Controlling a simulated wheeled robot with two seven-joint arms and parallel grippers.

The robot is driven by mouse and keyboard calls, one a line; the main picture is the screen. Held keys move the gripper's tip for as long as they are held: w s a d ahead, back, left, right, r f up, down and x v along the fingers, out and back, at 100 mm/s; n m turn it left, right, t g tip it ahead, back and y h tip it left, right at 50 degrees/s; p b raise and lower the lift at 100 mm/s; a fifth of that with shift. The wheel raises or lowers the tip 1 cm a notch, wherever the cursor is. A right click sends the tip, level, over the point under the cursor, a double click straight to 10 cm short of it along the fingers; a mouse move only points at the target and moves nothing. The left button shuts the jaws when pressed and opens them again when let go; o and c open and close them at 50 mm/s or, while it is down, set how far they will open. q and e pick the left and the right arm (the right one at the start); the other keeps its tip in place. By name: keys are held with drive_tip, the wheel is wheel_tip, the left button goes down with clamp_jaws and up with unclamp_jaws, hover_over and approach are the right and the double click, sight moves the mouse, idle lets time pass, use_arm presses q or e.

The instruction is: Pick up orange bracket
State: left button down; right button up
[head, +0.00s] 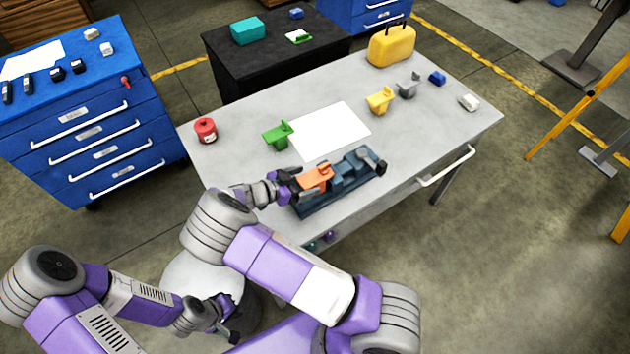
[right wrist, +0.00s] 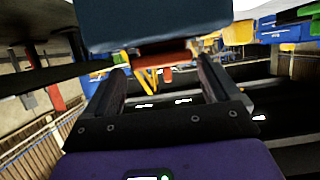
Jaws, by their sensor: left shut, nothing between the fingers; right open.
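The orange bracket (head: 316,179) sits on the left end of the dark blue jig (head: 338,196) near the table's front edge. My right gripper (head: 291,186) is open at the bracket's left side. In the right wrist view, an orange strip of the bracket (right wrist: 160,59) shows between the two open fingers (right wrist: 160,85), just under a large blue block of the jig (right wrist: 155,22). I cannot tell whether the fingers touch the bracket. My left gripper (head: 228,320) is shut and empty, low in front of the table and away from the jig.
A green bracket (head: 278,135), white sheet (head: 328,130), yellow bracket (head: 380,100) and grey bracket (head: 408,86) lie behind the jig. A red canister (head: 205,130) stands left, a yellow case (head: 391,45) at the back. The table's right front (head: 440,140) is mostly clear.

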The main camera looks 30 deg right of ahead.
sight(314, 177)
drive_tip(key=x, duration=0.4)
drive_tip(key=shift+w+d+f, duration=0.15)
drive_tip(key=shift+w, duration=0.15)
drive_tip(key=shift+c, duration=0.3)
drive_tip(key=c, duration=1.2)
drive_tip(key=shift+c, duration=0.8)
